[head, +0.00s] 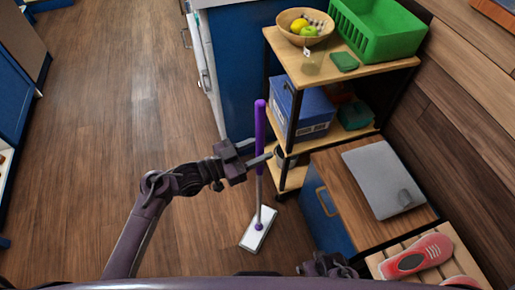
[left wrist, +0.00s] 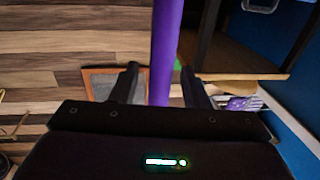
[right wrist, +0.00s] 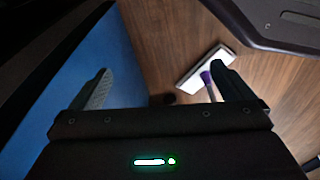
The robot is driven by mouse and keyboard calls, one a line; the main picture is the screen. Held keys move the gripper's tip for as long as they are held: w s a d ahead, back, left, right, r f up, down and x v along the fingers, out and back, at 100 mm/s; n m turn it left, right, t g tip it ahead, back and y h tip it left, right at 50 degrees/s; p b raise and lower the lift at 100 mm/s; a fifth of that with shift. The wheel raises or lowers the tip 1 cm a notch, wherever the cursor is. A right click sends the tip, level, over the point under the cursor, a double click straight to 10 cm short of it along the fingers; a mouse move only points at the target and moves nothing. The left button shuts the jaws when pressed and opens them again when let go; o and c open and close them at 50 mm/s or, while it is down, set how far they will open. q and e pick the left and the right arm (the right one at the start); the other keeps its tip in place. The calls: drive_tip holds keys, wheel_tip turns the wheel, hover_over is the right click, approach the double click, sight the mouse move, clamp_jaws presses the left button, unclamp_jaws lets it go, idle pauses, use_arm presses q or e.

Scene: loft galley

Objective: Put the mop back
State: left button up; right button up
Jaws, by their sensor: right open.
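The mop stands upright on the floor, with a purple handle (head: 260,125), a grey lower shaft and a flat white head (head: 258,230). My left gripper (head: 261,152) has its fingers on both sides of the handle, near its upper part. In the left wrist view the purple handle (left wrist: 166,45) passes between the closely spaced fingers. My right gripper (right wrist: 160,88) is open and empty, low beside the blue cabinet. The right wrist view shows the mop head (right wrist: 204,66) on the floor beyond its fingers. In the head view only part of my right arm shows at the bottom edge.
A wooden shelf unit (head: 323,72) stands just right of the mop, with a fruit bowl (head: 304,27), a green crate (head: 380,30) and a blue box (head: 305,108). A wood-topped blue cabinet (head: 330,175) and a shoe bench with red shoes (head: 418,256) are at the right. Floor at left is clear.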

use_arm(q)
drive_tip(key=shift+r, duration=0.15)
drive_tip(key=v, duration=1.2)
drive_tip(key=a+f+n+t+y, duration=0.1)
drive_tip(key=a+f+n+y, duration=0.2)
drive_tip(key=f, duration=0.7)
drive_tip(key=a+f+n+y, duration=0.1)
drive_tip(key=f+n+y, duration=0.2)
drive_tip(key=f+y, duration=0.5)
drive_tip(key=s+a+f+n+g+y, duration=0.2)
drive_tip(key=s+f+g, duration=0.1)
drive_tip(key=s+f, duration=0.6)
drive_tip(key=s+a+f+n+g+y, duration=0.2)
drive_tip(key=s+a+f+g+y, duration=0.1)
drive_tip(key=s+f, duration=0.6)
drive_tip(key=shift+f+g, duration=0.7)
drive_tip(key=shift+f, duration=0.2)
use_arm(e)
drive_tip(key=shift+s+d+f, duration=0.15)
drive_tip(key=shift+s+f, duration=0.3)
use_arm(q)
drive_tip(key=shift+a, duration=0.15)
